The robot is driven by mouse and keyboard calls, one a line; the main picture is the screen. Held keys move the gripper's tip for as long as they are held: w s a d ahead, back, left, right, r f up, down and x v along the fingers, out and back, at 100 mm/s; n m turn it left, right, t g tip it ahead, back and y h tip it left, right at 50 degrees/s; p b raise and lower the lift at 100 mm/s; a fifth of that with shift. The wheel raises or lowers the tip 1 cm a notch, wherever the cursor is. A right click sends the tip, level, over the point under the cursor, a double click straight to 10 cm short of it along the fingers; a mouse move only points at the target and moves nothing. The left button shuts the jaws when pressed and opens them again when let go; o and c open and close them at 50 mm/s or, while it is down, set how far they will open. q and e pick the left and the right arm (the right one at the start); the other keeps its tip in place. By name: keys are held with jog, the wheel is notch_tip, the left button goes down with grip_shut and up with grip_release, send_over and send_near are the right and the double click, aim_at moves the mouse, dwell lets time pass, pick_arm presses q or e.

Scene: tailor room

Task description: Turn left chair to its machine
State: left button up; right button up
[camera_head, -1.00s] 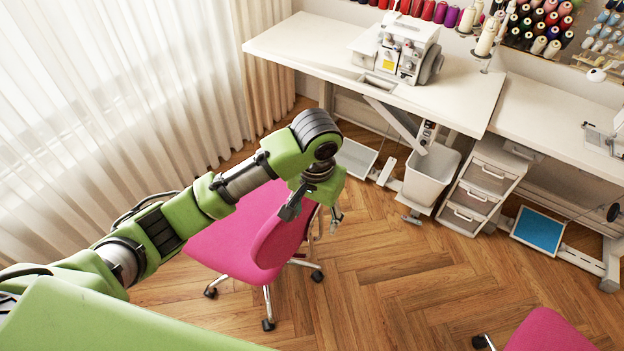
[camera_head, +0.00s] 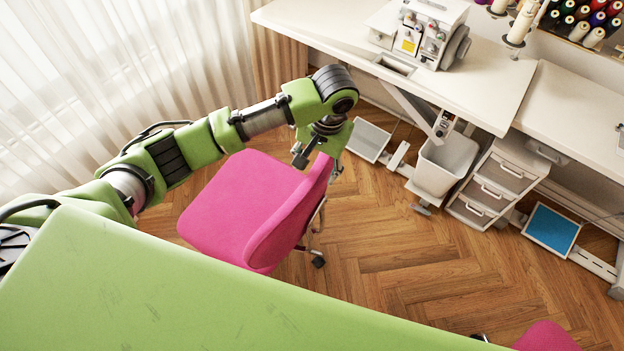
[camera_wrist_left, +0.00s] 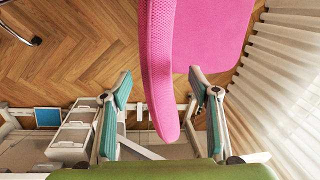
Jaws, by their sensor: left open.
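The left pink chair (camera_head: 240,195) stands on the wood floor, seat towards the curtain side and backrest (camera_head: 285,225) on the right, away from the curtain. Its base is mostly hidden. Its white sewing machine (camera_head: 428,35) is on the table behind it, to the upper right. My left gripper (camera_head: 318,160) is at the far end of the backrest. In the left wrist view my left gripper (camera_wrist_left: 160,85) is open, with the pink backrest edge (camera_wrist_left: 158,60) between its two fingers; I cannot tell if they touch it. My right gripper is out of view.
The white table (camera_head: 480,90) carries the machine. A bin (camera_head: 445,165), drawers (camera_head: 490,185) and a blue-topped pedal (camera_head: 551,229) stand below. A curtain (camera_head: 90,90) closes the left. Another pink chair (camera_head: 545,337) is at the bottom right. Open floor (camera_head: 400,260) lies between.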

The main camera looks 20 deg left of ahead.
aim_at(314, 173)
pick_arm(q)
jog(key=f, duration=0.4)
jog(key=shift+w+a, duration=0.1)
jog(key=shift+a, duration=0.25)
jog(key=f, duration=0.3)
jog(key=f+p, duration=0.1)
jog(key=shift+w+a+f, duration=0.15)
jog(key=shift+a+f, duration=0.1)
jog(key=shift+f, duration=0.1)
grip_shut()
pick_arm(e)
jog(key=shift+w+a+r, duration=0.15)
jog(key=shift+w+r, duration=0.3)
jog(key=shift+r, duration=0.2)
